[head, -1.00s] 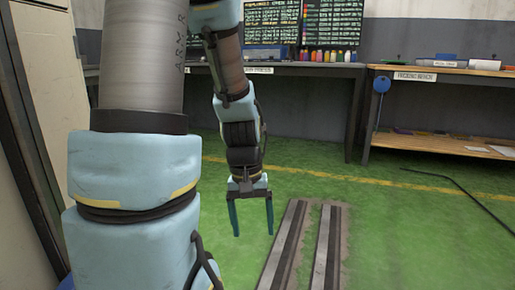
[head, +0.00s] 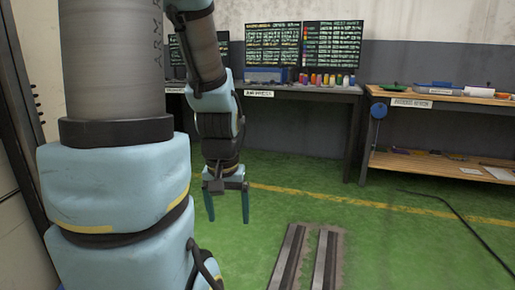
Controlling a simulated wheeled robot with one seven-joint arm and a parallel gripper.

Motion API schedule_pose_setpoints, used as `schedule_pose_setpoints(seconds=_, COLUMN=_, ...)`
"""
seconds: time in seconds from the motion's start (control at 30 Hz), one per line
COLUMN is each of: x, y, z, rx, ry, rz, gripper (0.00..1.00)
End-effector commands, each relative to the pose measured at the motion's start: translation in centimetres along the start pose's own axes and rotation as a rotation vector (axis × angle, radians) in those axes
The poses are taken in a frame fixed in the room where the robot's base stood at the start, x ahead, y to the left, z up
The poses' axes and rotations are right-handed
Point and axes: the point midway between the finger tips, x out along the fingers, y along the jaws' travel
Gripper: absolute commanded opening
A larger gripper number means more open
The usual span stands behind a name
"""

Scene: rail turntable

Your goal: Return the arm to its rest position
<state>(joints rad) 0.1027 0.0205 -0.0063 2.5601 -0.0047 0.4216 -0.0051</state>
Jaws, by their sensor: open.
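My gripper (head: 228,206) hangs from my arm in the middle left of the head view, pointing down. Its two dark teal fingers are apart, with nothing between them. It hangs above the green floor, left of the floor rails and clear of the benches. My upper arm and its light blue joint covers fill the left of the view.
Two metal rails (head: 290,258) lie in the green floor (head: 390,235) at the bottom centre. A dark bench (head: 300,93) with colourful bottles and a wooden bench (head: 440,101) stand at the back. A black cable (head: 462,218) lies at right. The middle floor is clear.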

Motion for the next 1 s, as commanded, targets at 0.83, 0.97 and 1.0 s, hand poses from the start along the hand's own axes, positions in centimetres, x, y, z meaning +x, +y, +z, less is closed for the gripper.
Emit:
schedule_pose_setpoints(seconds=0.83, x=-19.1, y=0.1, z=-2.7, rx=0.0, ry=-0.001, rz=0.0, gripper=0.85)
schedule_pose_setpoints(seconds=0.97, x=-18.9, y=0.1, z=-2.6, rx=0.0, ry=0.0, rz=0.0, gripper=0.85)
schedule_pose_setpoints(seconds=1.0, x=-18.9, y=0.1, z=-2.7, rx=0.0, ry=0.0, rz=0.0, gripper=0.84)
